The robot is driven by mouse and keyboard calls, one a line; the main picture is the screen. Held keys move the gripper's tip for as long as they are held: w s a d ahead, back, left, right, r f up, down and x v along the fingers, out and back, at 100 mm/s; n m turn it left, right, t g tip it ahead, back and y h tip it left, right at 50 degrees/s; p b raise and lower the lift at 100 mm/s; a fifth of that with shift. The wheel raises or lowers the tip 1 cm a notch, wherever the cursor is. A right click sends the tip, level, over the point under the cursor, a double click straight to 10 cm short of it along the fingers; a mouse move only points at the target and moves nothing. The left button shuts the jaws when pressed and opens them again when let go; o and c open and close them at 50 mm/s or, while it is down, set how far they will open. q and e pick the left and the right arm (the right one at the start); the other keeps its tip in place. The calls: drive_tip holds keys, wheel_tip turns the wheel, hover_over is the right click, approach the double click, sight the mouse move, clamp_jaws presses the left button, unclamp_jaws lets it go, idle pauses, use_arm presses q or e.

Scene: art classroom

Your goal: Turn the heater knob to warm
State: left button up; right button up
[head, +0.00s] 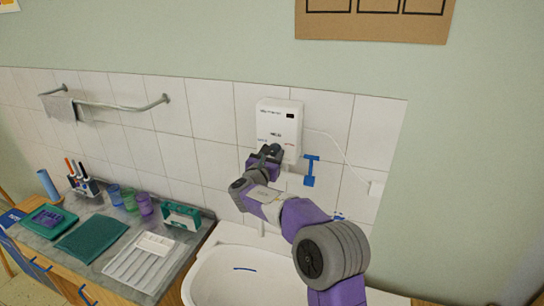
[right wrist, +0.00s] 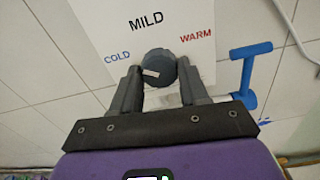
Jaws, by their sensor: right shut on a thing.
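The white heater (head: 278,125) hangs on the tiled wall above the sink. Its dark round knob (right wrist: 162,67) is in the right wrist view, below the label MILD, with COLD to its left and WARM to its right. A pale mark on the knob lies left of its middle, nearer the COLD side. My right gripper (right wrist: 159,80) is shut on the knob, one finger on each side. In the head view the right gripper (head: 266,158) reaches the heater's lower front and partly hides the knob (head: 276,149). My left gripper is out of view.
A blue T-shaped thing (head: 310,170) is on the wall just right of the heater. A white cable (head: 345,150) runs right from the heater. The sink (head: 225,275) is below. The counter at left holds cups, a teal mat (head: 92,238) and a white tray (head: 140,262).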

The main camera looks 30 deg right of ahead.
drive_tip(key=m+b, duration=1)
drive_tip(key=b, duration=0.1)
drive_tip(key=shift+f, duration=0.2)
drive_tip(key=shift+a+m+b, duration=0.1)
drive_tip(key=shift+m+b, duration=0.7)
drive_tip(key=shift+b, duration=0.15)
drive_tip(key=m+b, duration=0.2)
drive_tip(key=m, duration=0.1)
drive_tip(key=shift+r+m+b, duration=0.1)
drive_tip(key=shift+m+b, duration=0.2)
drive_tip(key=shift+m, duration=0.1)
drive_tip(key=m+b, duration=0.1)
drive_tip(key=m, duration=0.1)
drive_tip(key=shift+m+b, duration=0.3)
drive_tip(key=shift+b, duration=0.05)
drive_tip(key=m+b, duration=0.1)
drive_tip(key=m, duration=0.1)
drive_tip(key=shift+r+m, duration=0.1)
drive_tip(key=shift+m, duration=0.2)
drive_tip(key=shift+r+m+b, duration=0.1)
drive_tip(key=shift+m+b, duration=0.5)
drive_tip(key=shift+m, duration=0.9)
